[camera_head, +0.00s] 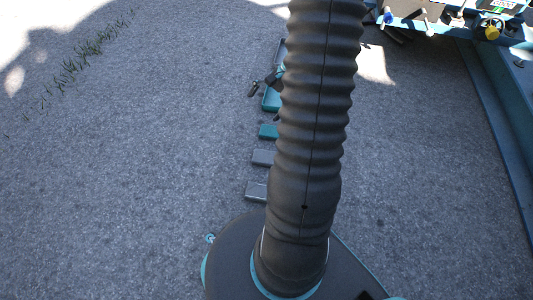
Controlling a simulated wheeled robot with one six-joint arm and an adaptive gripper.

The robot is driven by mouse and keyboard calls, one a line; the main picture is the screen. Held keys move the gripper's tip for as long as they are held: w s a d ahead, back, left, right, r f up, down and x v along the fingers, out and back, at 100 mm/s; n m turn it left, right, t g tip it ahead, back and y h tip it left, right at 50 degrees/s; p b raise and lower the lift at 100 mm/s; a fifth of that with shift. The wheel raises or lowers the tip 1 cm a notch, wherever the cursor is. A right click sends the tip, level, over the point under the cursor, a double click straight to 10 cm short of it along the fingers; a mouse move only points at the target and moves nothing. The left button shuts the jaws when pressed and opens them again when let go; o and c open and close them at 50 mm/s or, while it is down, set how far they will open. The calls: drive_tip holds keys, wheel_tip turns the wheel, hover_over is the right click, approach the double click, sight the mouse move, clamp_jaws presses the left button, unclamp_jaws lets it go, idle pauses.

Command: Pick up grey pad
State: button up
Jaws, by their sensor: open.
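Two grey pads lie on the grey ground just left of my arm. The nearer grey pad (256,190) is by my base, and the other grey pad (262,157) is a little farther away. My arm hides the right ends of both. My gripper (264,85) shows only in part as dark pieces at the left edge of my arm, beyond the pads and over a teal tray. It is open and apart from both grey pads. Most of it is hidden behind my arm.
A teal pad (268,131) lies beyond the grey pads, and a teal tray (271,99) beyond that, both partly hidden. Blue machinery (490,70) with a yellow knob (492,32) stands at the right. Grass (75,65) grows at upper left. The ground at left is clear.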

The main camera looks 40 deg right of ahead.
drive_tip(key=s+d+f+m+t, duration=0.2)
drive_tip(key=s+d+f+m, duration=0.1)
drive_tip(key=f, duration=0.6)
drive_tip(key=s+d+f+m+t+y, duration=0.1)
drive_tip(key=s+d+f+m+t, duration=0.2)
drive_tip(key=f, duration=0.7)
drive_tip(key=s+d+f+m+t+p, duration=0.1)
drive_tip(key=s+d+f+m+t, duration=0.2)
drive_tip(key=s+d+f+m, duration=0.2)
drive_tip(key=shift+s+d+f+m+y, duration=0.1)
drive_tip(key=shift+d+f+m, duration=0.3)
drive_tip(key=shift+f, duration=0.35)
drive_tip(key=shift+s+d+f+m+y, duration=0.1)
drive_tip(key=shift+d+f+m, duration=0.15)
drive_tip(key=shift+d+f, duration=0.4)
drive_tip(key=shift+s+d+f+m+y, duration=0.1)
drive_tip(key=shift+d+f+m, duration=0.2)
drive_tip(key=shift+f, duration=0.6)
drive_tip(key=shift+w+a+f, duration=0.2)
drive_tip(key=shift+a+f, duration=0.05)
approach(269, 159)
drive_tip(key=shift+w+f, duration=0.2)
drive_tip(key=shift+f, duration=0.8)
drive_tip(key=shift+w+d+b+x, duration=0.15)
drive_tip(key=shift+b+x, duration=0.1)
drive_tip(key=shift+x, duration=1.15)
drive_tip(key=shift+w+d+b+x, duration=0.1)
drive_tip(key=shift+b+x, duration=0.1)
drive_tip(key=shift+x, duration=1.2)
drive_tip(key=c, duration=1.2)
